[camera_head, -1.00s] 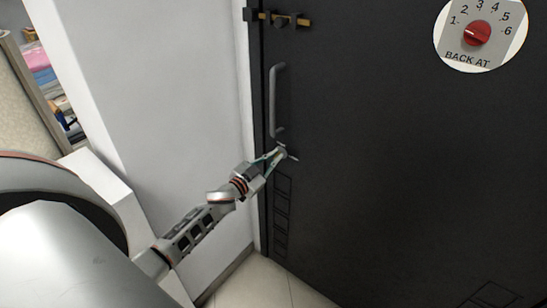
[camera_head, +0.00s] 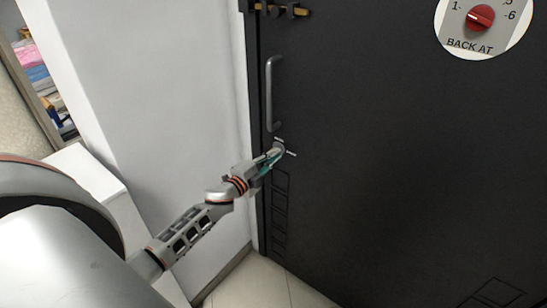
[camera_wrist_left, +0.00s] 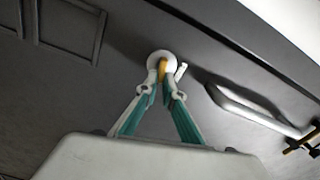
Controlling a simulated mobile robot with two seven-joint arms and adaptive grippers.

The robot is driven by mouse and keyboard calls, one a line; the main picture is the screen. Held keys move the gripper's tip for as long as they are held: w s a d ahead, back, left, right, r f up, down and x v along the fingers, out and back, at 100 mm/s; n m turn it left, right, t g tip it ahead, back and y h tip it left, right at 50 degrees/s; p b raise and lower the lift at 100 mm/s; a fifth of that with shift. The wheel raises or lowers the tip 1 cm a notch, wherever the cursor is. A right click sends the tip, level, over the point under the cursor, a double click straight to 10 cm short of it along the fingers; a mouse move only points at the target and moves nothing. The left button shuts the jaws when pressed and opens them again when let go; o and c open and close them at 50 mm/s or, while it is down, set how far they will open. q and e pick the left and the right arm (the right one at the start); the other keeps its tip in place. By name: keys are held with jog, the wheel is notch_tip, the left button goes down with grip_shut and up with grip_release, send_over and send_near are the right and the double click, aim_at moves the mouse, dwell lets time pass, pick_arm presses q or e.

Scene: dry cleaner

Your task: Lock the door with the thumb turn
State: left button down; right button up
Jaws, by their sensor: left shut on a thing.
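The thumb turn (camera_wrist_left: 163,66) is a small orange-yellow tab on a round pale plate (camera_wrist_left: 154,57) on the black door (camera_head: 400,150). In the head view the plate (camera_head: 279,144) sits below the door's grey pull handle. My left gripper (camera_wrist_left: 163,86) is shut on the thumb turn, with its teal-lined fingers on either side of the tab. In the head view my left gripper (camera_head: 272,157) partly hides the thumb turn. A thin pale bar (camera_wrist_left: 181,71) shows beside the plate. My right gripper is not in view.
The grey pull handle (camera_head: 270,95) stands out above the lock. A dark bolt with brass parts (camera_head: 274,9) is near the door's top left. A white wall (camera_head: 180,90) borders the door on the left. A round sign with a red knob (camera_head: 480,18) hangs at upper right.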

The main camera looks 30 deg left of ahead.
pick_arm(q)
jog(key=shift+f+m+b, duration=0.2)
jog(key=shift+m+b, duration=0.15)
jog(key=shift+m, duration=0.85)
jog(key=c, duration=2.2)
grip_release()
jog(key=s, duration=0.8)
jog(key=s+a, duration=0.1)
jog(key=s, duration=0.3)
